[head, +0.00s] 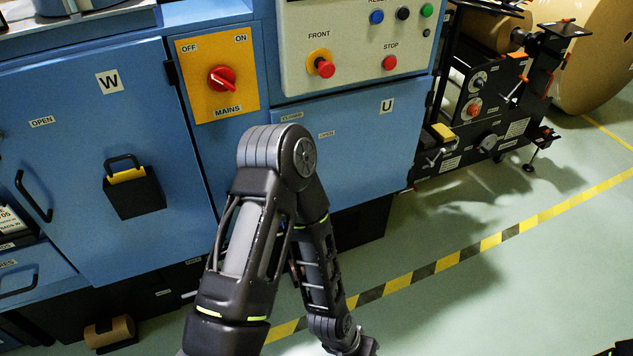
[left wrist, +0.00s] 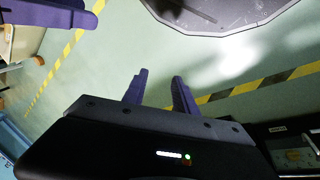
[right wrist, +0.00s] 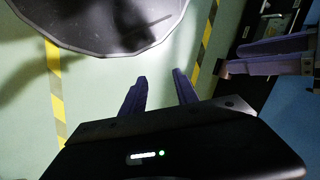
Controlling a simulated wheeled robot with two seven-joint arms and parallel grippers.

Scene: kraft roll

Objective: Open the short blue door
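The short blue door (head: 372,145), marked U, is on the machine front below the grey control panel. It looks shut flat. My dark arm crosses in front of its left part, and I see no handle on the uncovered part. My left gripper (left wrist: 158,88) is open and empty over green floor in the left wrist view. My right gripper (right wrist: 160,85) is open and empty over floor in the right wrist view. Neither gripper's fingers clearly show in the head view, and neither touches the door.
A taller blue door marked W (head: 75,150), with a black box on it, is at left. The yellow MAINS switch plate (head: 218,75) and control panel (head: 355,45) sit above. Black machinery (head: 485,110) and a kraft roll (head: 595,60) stand right. Striped tape (head: 480,247) crosses open floor.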

